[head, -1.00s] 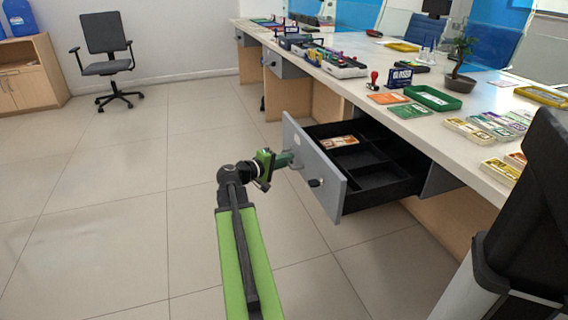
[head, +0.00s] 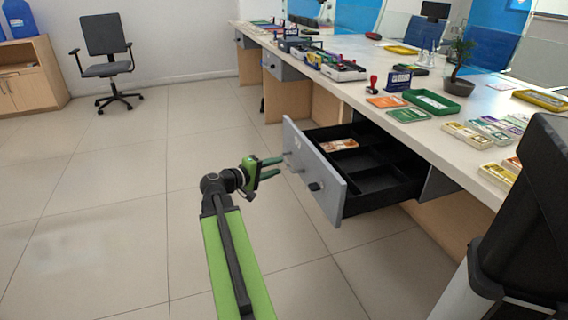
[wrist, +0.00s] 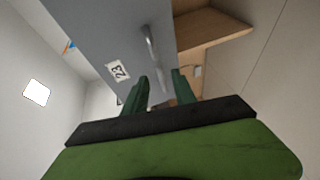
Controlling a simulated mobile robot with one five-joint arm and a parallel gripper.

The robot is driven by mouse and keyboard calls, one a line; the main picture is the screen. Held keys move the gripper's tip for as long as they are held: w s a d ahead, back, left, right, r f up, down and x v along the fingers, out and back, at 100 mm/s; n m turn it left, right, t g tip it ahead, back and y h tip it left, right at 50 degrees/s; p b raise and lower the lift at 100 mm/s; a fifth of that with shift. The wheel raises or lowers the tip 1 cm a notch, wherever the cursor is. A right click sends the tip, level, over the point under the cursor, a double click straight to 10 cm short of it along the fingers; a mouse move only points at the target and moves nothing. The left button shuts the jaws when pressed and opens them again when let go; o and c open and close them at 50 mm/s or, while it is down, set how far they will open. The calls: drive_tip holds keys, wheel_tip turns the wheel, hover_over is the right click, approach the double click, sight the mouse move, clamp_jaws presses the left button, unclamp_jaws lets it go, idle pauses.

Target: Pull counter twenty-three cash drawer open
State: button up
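The cash drawer (head: 318,172) is pulled out from under the counter. Its grey front stands well clear of the cabinet, and its black divided tray (head: 378,176) shows, with orange-white notes in one compartment. In the wrist view the drawer front (wrist: 100,30) bears a label reading 23 (wrist: 118,71) and a metal bar handle (wrist: 153,52). My gripper (head: 279,168) is just left of the drawer front, near the handle (head: 293,160).
The counter top (head: 480,105) holds a red stamp (head: 373,83), a green tray (head: 432,105), a plant (head: 458,68) and banknote stacks (head: 467,135). Other closed drawers (head: 285,68) sit further along. An office chair (head: 104,62) stands far left. The tiled floor (head: 110,200) on the left is clear.

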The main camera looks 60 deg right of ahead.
drive_tip(key=p+v, duration=0.1)
drive_tip(key=v, duration=1)
drive_tip(key=shift+a+p, duration=0.25)
drive_tip(key=shift+p, duration=0.1)
drive_tip(key=shift+w+r, duration=0.1)
drive_tip(key=shift+w, duration=0.05)
